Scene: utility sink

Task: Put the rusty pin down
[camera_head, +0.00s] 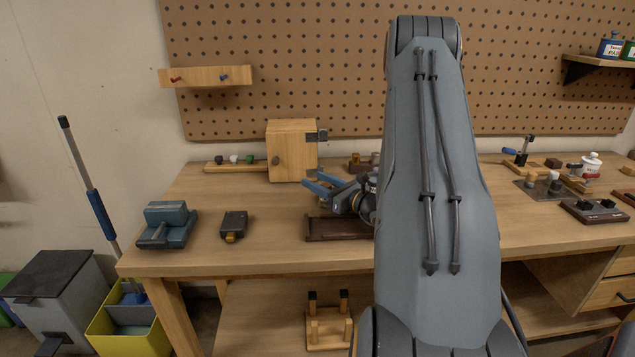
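My gripper (312,181) points left above the middle of the workbench, behind and above a dark brown tray (318,229). Its two blue fingers show side-on and small. I cannot tell whether they are apart or closed on something. I cannot make out a rusty pin for certain; nothing clearly shows between the fingers. My arm covers the right part of the tray and much of the bench's middle.
A wooden box (287,152) stands close behind my gripper, beside a rail with knobs (222,168). Small brownish pieces (357,163) stand behind the gripper. The front left bench top (270,245) is clear.

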